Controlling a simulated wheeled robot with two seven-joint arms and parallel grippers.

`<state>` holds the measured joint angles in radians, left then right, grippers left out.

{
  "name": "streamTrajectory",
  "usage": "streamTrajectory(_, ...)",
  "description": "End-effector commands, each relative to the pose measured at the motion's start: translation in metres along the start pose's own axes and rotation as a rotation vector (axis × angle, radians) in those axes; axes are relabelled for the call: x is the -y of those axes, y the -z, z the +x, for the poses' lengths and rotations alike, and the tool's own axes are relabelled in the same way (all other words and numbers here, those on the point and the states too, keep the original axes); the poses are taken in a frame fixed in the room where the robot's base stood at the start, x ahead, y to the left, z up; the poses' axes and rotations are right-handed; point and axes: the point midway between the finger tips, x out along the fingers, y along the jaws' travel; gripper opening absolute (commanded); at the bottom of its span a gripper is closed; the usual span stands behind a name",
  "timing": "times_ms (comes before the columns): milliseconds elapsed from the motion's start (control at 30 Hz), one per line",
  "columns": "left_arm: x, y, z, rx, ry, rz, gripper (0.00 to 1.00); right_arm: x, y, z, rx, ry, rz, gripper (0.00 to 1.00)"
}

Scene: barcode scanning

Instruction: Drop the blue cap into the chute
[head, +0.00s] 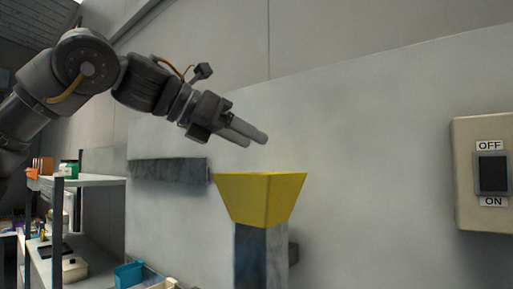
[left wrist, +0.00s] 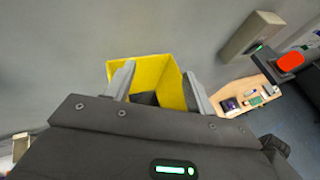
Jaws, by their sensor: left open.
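The yellow chute (head: 262,199) is a funnel on a grey post against the wall. It also shows in the left wrist view (left wrist: 174,85), with its mouth between my fingers and a dark inside. My left gripper (head: 256,139) is open and empty, above the chute and apart from it in the head view. Its two fingers also show in the left wrist view (left wrist: 159,69). I see no blue cap in either view; the chute's depth is too dark to tell what lies in it. My right gripper is not in view.
A shelf (head: 95,181) with small items stands at the left, with a teal bin (head: 129,274) beside it. A switch box (head: 484,172) is on the wall at the right. A wooden table (left wrist: 228,88) with several items shows in the left wrist view.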

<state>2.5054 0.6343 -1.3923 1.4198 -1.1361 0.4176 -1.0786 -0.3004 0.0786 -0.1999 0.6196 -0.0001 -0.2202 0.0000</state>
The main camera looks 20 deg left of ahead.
Motion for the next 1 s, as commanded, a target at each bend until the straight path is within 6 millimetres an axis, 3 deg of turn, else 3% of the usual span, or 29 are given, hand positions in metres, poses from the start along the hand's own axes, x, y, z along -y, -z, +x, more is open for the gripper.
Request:
streamTrajectory(200, 0.0, 0.001, -0.044, 0.003, -0.001, -0.001, 0.55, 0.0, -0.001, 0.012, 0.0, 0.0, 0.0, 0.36)
streamTrajectory(400, 0.0, 0.0, -0.07, 0.001, -0.001, 0.0, 0.55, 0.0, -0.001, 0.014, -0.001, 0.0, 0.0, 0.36)
streamTrajectory(1000, 0.0, 0.0, -0.076, -0.001, 0.001, 0.0, 0.55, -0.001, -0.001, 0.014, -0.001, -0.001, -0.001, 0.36)
